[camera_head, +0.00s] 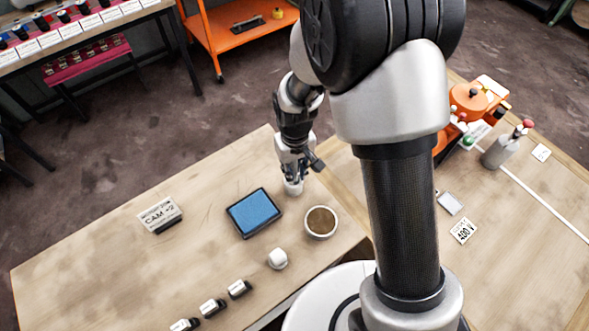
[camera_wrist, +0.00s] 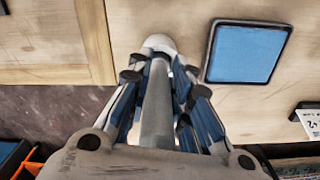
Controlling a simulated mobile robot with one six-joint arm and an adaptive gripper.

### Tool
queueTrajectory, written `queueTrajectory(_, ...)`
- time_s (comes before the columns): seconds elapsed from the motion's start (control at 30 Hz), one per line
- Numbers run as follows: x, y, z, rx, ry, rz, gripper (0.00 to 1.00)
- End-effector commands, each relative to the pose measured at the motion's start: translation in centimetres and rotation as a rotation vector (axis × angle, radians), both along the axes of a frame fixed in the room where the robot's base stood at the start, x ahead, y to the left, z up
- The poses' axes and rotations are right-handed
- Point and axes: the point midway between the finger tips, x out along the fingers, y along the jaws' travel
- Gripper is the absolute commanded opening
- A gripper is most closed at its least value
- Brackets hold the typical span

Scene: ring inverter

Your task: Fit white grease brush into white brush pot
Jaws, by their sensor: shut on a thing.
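My gripper (camera_head: 297,172) points down over the far part of the wooden table. In the wrist view, its fingers (camera_wrist: 159,75) are closed around a pale, long shaft, the white grease brush (camera_wrist: 157,110). A small white round thing, seemingly the white brush pot (camera_head: 293,188), stands directly below the gripper. Its white rounded edge shows beyond the fingertips in the wrist view (camera_wrist: 158,42). The brush is lined up with the pot, but the fingers hide the lower end, so I cannot tell whether it is inside.
A blue pad in a dark frame (camera_head: 254,213) and a round dish with brown contents (camera_head: 321,222) stand near the gripper. A white cup-like piece (camera_head: 278,259) and several black-and-white pieces (camera_head: 213,307) lie nearer. A CAM +2 sign (camera_head: 160,215) stands left. Bare table lies between.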

Motion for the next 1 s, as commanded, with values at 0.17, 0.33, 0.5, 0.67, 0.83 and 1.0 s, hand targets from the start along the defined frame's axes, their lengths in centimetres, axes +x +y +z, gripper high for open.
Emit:
queueTrajectory(0.17,0.0,0.0,-0.5,0.000,0.000,0.000,0.00)
queueTrajectory(0.33,0.0,0.0,-0.4,0.000,0.000,0.000,0.31)
queueTrajectory(0.5,0.0,0.0,-0.4,0.000,0.001,0.000,0.40)
queueTrajectory(0.67,0.0,0.0,-0.4,0.000,0.000,0.000,0.40)
queueTrajectory(0.83,0.0,0.0,0.0,0.000,0.000,0.000,0.40)
queueTrajectory(1.0,0.1,0.0,2.6,0.001,-0.004,0.000,0.40)
